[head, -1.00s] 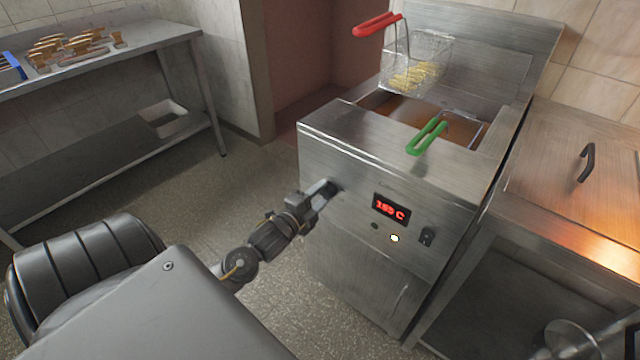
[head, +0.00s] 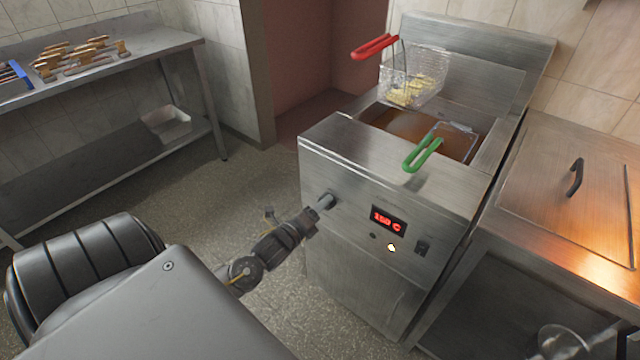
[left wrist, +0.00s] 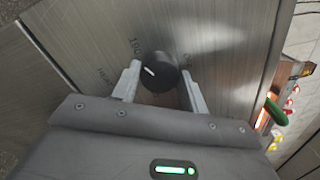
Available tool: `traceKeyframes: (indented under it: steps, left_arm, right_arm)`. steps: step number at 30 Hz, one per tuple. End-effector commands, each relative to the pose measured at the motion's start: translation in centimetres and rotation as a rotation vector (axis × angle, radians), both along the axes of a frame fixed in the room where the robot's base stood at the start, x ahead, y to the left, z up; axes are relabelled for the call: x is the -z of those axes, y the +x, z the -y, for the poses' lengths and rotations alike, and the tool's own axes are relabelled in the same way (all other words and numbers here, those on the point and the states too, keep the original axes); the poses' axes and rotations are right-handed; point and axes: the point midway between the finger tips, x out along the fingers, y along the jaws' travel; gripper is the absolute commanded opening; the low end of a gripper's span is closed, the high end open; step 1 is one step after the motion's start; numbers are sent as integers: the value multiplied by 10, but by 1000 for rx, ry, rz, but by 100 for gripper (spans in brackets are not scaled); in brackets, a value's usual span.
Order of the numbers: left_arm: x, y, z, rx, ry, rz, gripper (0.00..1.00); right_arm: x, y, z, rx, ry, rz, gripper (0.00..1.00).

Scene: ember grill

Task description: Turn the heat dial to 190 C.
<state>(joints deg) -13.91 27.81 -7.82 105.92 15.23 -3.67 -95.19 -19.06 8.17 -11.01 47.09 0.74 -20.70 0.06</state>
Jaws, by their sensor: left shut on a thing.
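The heat dial (left wrist: 158,72) is a dark round knob with a white pointer line on the steel front of the fryer (head: 350,250). Printed marks surround it in the left wrist view; the pointer leans up and left, toward a number that looks like 180 or 190. My left gripper (left wrist: 161,75) is shut on the dial, one finger on each side. In the head view the left gripper (head: 325,201) meets the fryer front and mostly hides the dial. The red display (head: 388,221) seems to read 150 C or 190 C; its middle digit is unclear. My right gripper is not in view.
A green-handled basket (head: 450,140) is in the oil; a red-handled basket (head: 425,75) with fries hangs above. A steel counter (head: 560,190) stands at right, a table (head: 150,40) at left.

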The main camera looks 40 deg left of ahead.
Motion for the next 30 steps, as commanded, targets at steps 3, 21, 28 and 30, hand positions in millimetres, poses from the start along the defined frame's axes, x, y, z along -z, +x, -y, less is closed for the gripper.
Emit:
traceKeyframes:
  steps: [3, 21, 28, 30]
  left_arm:
    - [0, 0, 0, 0, 16, -2, 21]
    - [1, 0, 0, 0, 21, -2, 65]
    - [0, 0, 0, 0, 21, 0, 65]
    - [1, -3, 0, 0, 20, -2, 65]
  right_arm:
    - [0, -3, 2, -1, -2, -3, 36]
    - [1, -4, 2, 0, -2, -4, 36]
    - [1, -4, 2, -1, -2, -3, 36]
    - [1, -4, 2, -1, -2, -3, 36]
